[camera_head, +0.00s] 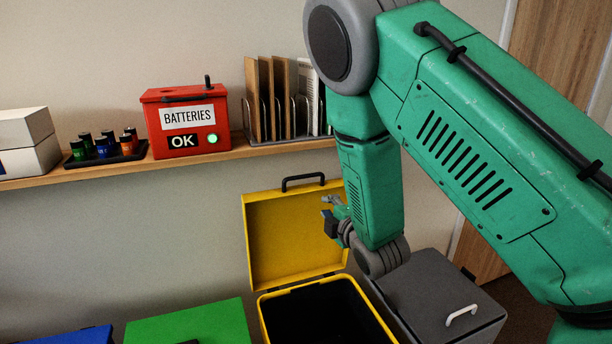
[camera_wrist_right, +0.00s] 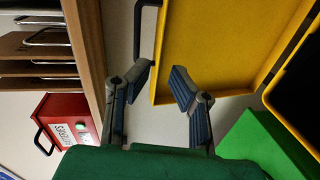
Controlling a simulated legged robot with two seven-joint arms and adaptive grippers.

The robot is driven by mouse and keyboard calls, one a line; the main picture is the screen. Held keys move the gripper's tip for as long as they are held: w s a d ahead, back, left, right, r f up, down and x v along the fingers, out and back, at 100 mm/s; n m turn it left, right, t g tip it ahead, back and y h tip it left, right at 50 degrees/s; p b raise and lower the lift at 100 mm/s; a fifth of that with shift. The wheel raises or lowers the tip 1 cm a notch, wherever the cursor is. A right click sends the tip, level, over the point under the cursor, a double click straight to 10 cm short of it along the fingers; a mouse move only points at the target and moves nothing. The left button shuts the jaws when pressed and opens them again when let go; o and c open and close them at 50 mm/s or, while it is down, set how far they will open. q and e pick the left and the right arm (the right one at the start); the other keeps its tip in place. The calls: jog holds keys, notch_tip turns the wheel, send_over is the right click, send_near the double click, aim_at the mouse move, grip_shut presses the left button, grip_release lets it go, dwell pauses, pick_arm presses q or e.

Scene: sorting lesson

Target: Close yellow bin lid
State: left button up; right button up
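The yellow bin (camera_head: 264,313) stands open, its inside dark. Its yellow lid (camera_head: 284,243) is swung up and stands nearly upright at the back, with a dark handle (camera_head: 303,179) along its top edge. My right gripper (camera_head: 327,207) is in front of the lid's right part, below the handle. In the right wrist view, the right gripper's fingers (camera_wrist_right: 163,75) are spread with nothing between them. The lid (camera_wrist_right: 208,48) and its handle (camera_wrist_right: 138,28) lie just beyond them; I cannot tell whether a finger touches the lid. My left gripper is not in view.
A green bin (camera_head: 190,322) and a blue one (camera_head: 75,337) are at left; a closed grey bin (camera_head: 430,290) is at right. Above, a wooden shelf (camera_head: 215,156) holds a red batteries box (camera_head: 186,120), a file rack (camera_head: 285,100), a battery tray (camera_head: 105,150) and white boxes (camera_head: 28,140).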

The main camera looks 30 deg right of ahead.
aim_at(307, 177)
jog(key=shift+n+t, duration=0.4)
jog(key=shift+n, duration=0.1)
jog(key=x, duration=0.5)
jog(key=r+x, duration=0.1)
jog(key=x, duration=0.3)
jog(key=r+p+x, duration=0.1)
jog(key=x, duration=0.4)
jog(key=shift+w+d+r, duration=0.2)
jog(key=shift+w+d, duration=0.15)
grip_shut()
